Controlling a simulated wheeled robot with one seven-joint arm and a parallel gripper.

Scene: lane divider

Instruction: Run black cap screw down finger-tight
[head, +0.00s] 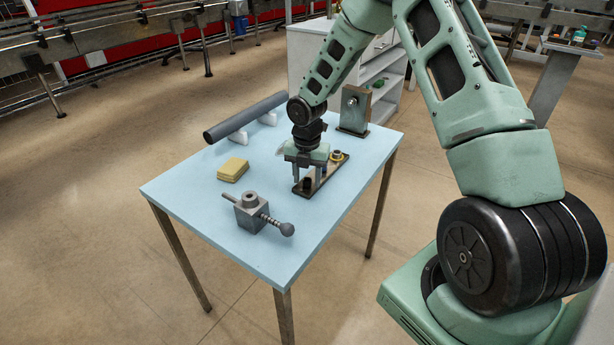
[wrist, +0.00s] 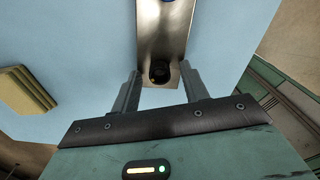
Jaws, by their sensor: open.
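The black cap screw (head: 307,184) stands at the near end of a flat metal plate (head: 327,171) on the light blue table. In the wrist view the black cap screw (wrist: 160,72) shows as a dark round head near the plate's end (wrist: 163,35). My gripper (head: 306,177) points down over that end of the plate. In the wrist view my gripper (wrist: 159,74) is open, with one finger on each side of the screw and a visible gap to both. How far the screw is threaded in cannot be told.
A brass-coloured ring fitting (head: 338,156) sits at the plate's far end. An upright metal bracket (head: 354,110) stands behind it. A grey bar (head: 245,117) on white supports, yellow pads (head: 233,169) and a grey clamp block (head: 252,212) lie leftward. The table's (head: 330,225) front right is clear.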

